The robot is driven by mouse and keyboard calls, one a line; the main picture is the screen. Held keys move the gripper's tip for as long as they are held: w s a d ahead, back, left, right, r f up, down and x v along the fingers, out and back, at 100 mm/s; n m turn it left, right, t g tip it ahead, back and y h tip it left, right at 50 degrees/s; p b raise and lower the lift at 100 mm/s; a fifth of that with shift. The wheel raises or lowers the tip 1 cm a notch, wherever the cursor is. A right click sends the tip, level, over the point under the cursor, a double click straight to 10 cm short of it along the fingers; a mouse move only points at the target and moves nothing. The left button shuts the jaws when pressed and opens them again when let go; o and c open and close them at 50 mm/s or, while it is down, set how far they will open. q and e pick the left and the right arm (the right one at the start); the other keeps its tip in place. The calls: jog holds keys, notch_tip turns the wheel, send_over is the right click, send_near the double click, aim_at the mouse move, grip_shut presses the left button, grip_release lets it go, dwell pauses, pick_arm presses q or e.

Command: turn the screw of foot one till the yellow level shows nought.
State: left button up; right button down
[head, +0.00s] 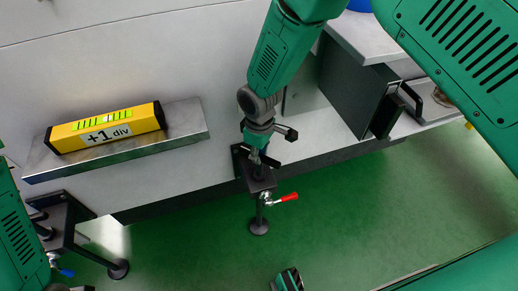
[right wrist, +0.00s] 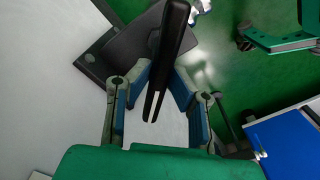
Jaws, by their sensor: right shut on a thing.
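The yellow level (head: 105,128) lies on a metal ledge (head: 180,122) at the left of the head view. Its label reads "+1 div", and its green vial is on top. My right gripper (head: 262,140) is pointed down and shut on the top of the foot screw (head: 260,172), above a black bracket with a red-handled lever (head: 285,198). In the right wrist view, a dark bar (right wrist: 168,55) stands between the blue-padded fingers (right wrist: 160,88); the exact grip is hard to see. No foot number is readable here.
Another foot (head: 60,225) with a blue-handled lever (head: 66,272) stands at the lower left. A dark block (head: 355,95) with a handle is at the right of the bench. Green floor (head: 350,220) lies open in front.

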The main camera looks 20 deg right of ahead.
jog(key=m+p, duration=0.1)
jog(key=m, duration=0.1)
jog(key=shift+w+r+m, duration=0.1)
jog(key=shift+r+m, duration=0.05)
jog(key=shift+m, duration=0.15)
jog(key=shift+m+p, duration=0.85)
jog(key=shift+m, duration=0.35)
jog(key=c, duration=1.5)
grip_release()
jog(key=shift+r, duration=0.3)
notch_tip(320, 180, up, 11)
jog(key=shift+a+r, duration=0.1)
